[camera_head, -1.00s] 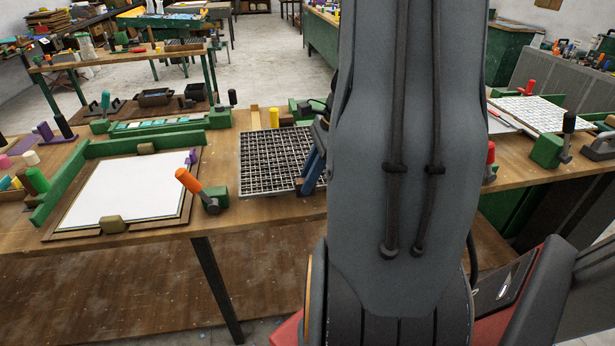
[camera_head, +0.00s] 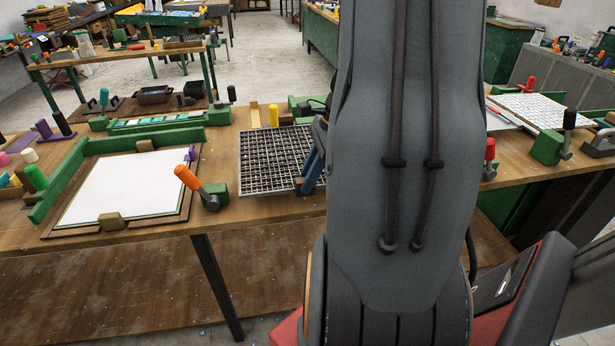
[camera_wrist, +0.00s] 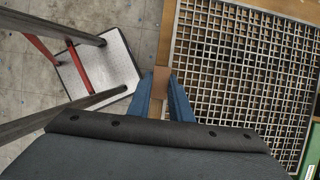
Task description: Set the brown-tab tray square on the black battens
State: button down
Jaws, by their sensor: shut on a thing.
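The tray, a grey metal grid (camera_head: 268,160), lies low and about level over the wooden bench in the head view. In the wrist view its grid (camera_wrist: 245,62) fills the right half, with a brown tab (camera_wrist: 161,77) on its left side. My gripper (camera_wrist: 163,92) has its blue fingers closed on that tab. In the head view my gripper (camera_head: 311,172) is at the tray's right side, partly hidden by my arm. I cannot make out the black battens under the tray, or whether the tray touches them.
A white sheet on a board (camera_head: 125,187) with green fences lies to the left. An orange-handled clamp (camera_head: 196,187) stands between it and the tray. A yellow peg (camera_head: 273,117) is behind the tray. A white mosaic sheet (camera_head: 535,110) and a red-handled clamp (camera_head: 490,152) are to the right.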

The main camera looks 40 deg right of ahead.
jog(key=shift+f, duration=0.2)
jog(key=c, duration=1.5)
grip_release()
jog(key=shift+c, duration=0.2)
jog(key=b+v, duration=0.1)
jog(key=v, duration=0.6)
jog(key=shift+r, duration=0.4)
jog(key=shift+s, duration=0.1)
jog(key=a+f+n+h, duration=0.2)
jog(key=a+f+n, duration=0.1)
jog(key=a+n, duration=0.9)
jog(key=w+a+f+n+g+h+b, duration=0.1)
jog(key=a+f+n+h, duration=0.1)
jog(key=a+n, duration=1)
jog(key=shift+w+a+f, duration=0.15)
jog(key=shift+a+f, duration=0.45)
jog(key=shift+a, duration=0.3)
